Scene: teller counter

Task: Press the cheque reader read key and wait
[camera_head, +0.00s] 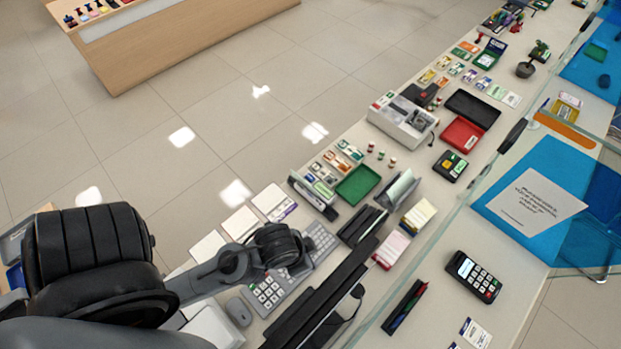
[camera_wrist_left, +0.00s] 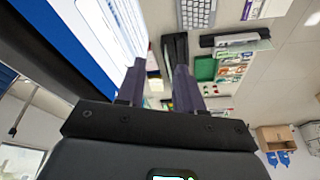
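A pale grey machine (camera_head: 403,120) with a dark top section stands on the counter at upper middle. A small black device (camera_head: 450,165) with yellow and green on its top sits to its right. I cannot tell for sure which unit is the cheque reader, and no read key can be made out. In the left wrist view my left gripper (camera_wrist_left: 159,70) has its two dark fingers apart, with nothing held between them. In the head view my left arm covers the keyboard area and the fingers cannot be made out. My right gripper is not in view.
A keyboard (camera_head: 268,291), a mouse (camera_head: 239,311) and dark monitor backs crowd the near counter. A green tray (camera_head: 357,184), a red tray (camera_head: 461,134) and a card terminal (camera_head: 473,277) lie further along. A glass screen runs along the counter.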

